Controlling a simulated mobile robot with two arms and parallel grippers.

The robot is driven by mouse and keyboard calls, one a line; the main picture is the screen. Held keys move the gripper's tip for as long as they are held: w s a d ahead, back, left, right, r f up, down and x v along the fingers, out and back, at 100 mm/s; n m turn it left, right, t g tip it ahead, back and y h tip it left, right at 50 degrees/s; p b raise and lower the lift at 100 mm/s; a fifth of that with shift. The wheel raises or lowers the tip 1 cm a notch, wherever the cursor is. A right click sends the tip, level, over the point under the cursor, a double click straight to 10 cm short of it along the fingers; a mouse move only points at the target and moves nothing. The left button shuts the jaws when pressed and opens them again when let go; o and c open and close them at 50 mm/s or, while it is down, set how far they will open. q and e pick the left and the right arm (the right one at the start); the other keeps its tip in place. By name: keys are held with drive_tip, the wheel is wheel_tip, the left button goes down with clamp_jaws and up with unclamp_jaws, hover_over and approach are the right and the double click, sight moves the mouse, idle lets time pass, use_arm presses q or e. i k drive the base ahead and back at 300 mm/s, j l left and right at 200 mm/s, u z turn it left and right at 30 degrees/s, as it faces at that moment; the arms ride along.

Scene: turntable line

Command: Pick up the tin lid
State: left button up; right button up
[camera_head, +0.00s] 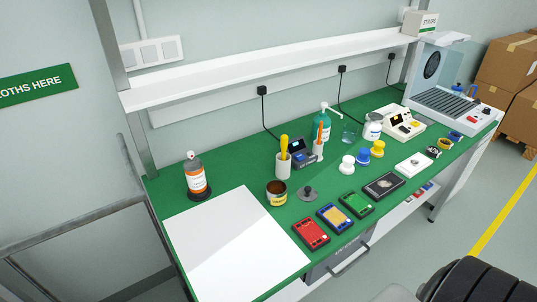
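A dark grey round lid with a small raised knob (307,194) lies on the green bench top, and I take it to be the tin lid. Just left of it stands an open tin (277,197) with a yellow label and a dark inside. The two are close together but apart. Nothing covers the lid. Neither of my grippers shows in the head view. A black ribbed part at the bottom right corner seems to be my own arm.
A white mat (235,245) covers the bench's left front. Red (311,233), blue-yellow (334,218) and green (356,204) boxes lie in front of the lid. A white shelf (270,68) runs above the bench.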

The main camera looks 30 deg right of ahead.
sight(307, 194)
drive_tip(key=z, duration=1.15)
